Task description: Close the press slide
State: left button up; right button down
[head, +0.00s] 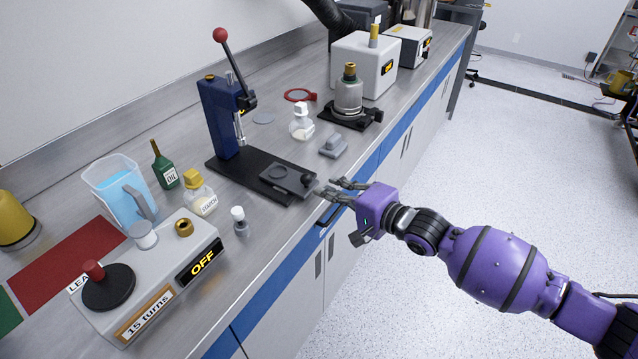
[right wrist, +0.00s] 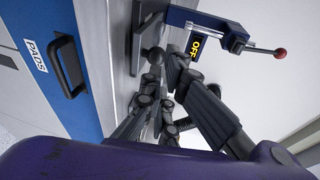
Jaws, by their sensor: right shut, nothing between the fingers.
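The blue press (head: 224,116) stands upright on a black base (head: 232,172), with a red-knobbed lever (head: 220,36) raised. The dark grey slide (head: 283,178) sits at the front right end of that base, out from under the press column, with a small round knob (head: 308,180) at its right end. My right gripper (head: 328,190) is at the counter's front edge with its fingertips close to the knob; I cannot tell if they touch it. Its fingers (right wrist: 160,92) are shut and empty in the right wrist view, near the knob (right wrist: 154,56). My left gripper is out of view.
An oil bottle (head: 164,166), a starch bottle (head: 200,192) and a box reading OFF (head: 160,270) stand left. A PADS drawer handle (right wrist: 68,66) lies below the counter.

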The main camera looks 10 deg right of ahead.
aim_at(281, 178)
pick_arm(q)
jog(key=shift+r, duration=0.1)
pick_arm(e)
jog(key=shift+x, duration=2.2)
jog(key=x, duration=0.2)
jog(key=a+b+x, duration=0.1)
jog(key=x, duration=0.2)
jog(key=s+x, duration=0.1)
jog(key=x, duration=0.1)
jog(key=shift+w+a+r, duration=0.2)
jog(key=shift+a+r, duration=0.1)
jog(key=w+a, duration=0.1)
jog(key=w+a+b, duration=0.1)
jog(key=w+a, duration=0.1)
jog(key=shift+a+r, duration=0.1)
jog(key=shift+a, duration=0.2)
jog(key=shift+d+r, duration=0.15)
jog(key=shift+r, duration=0.05)
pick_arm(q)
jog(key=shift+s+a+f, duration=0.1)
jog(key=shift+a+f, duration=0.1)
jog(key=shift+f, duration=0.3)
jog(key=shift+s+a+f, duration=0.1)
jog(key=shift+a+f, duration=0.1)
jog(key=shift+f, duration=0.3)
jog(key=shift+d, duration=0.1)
pick_arm(e)
jog(key=shift+s, duration=0.1)
